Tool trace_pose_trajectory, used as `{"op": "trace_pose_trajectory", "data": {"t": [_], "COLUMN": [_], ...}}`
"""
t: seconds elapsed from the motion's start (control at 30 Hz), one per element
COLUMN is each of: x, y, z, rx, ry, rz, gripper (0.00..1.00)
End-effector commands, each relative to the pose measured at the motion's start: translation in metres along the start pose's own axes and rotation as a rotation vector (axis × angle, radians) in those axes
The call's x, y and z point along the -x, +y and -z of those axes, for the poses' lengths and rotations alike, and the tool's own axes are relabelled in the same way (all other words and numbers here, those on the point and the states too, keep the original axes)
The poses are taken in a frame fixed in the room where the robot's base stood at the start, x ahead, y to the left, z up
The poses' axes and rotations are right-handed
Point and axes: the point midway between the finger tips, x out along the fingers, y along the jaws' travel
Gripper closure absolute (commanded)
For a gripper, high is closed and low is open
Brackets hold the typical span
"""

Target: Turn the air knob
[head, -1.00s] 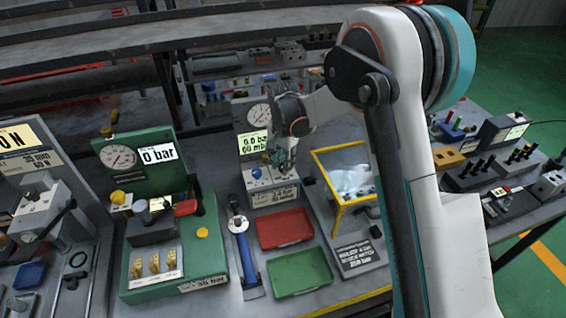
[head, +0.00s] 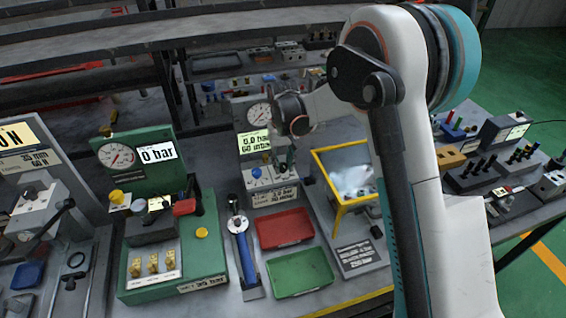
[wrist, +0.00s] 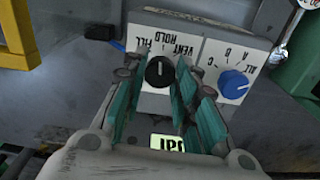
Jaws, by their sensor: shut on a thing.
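The black knob (wrist: 160,71) sits on a white panel (wrist: 191,44) marked FILL, HOLD and VENT in the wrist view. Its white pointer line runs about straight up and down in the picture. My gripper (wrist: 159,80) has its teal fingers on either side of this knob and is shut on it. In the head view my gripper (head: 284,158) is in front of the grey valve block (head: 252,112) and hides the black knob. A blue knob (wrist: 233,84), marked A, B, C and ALL, stands beside the black one, clear of the fingers.
A yellow-framed box (head: 343,150) stands close on the right. Red (head: 284,229) and green (head: 300,273) trays lie in front. A green block (head: 208,250) stands left.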

Motion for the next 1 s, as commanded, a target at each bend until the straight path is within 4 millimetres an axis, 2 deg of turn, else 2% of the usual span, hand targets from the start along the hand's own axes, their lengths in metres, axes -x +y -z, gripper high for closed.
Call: {"op": "trace_pose_trajectory", "data": {"t": [0.5, 0.7, 1.0], "x": [0.0005, 0.0006, 0.0008], "y": [-0.0003, -0.0004, -0.0006], "z": [0.0012, 0.0013, 0.0014], "rx": [0.443, 0.55, 0.622], "ry": [0.003, 0.003, 0.004], "rz": [0.0, -0.001, -0.001], "gripper": [0.97, 0.97, 0.97]}}
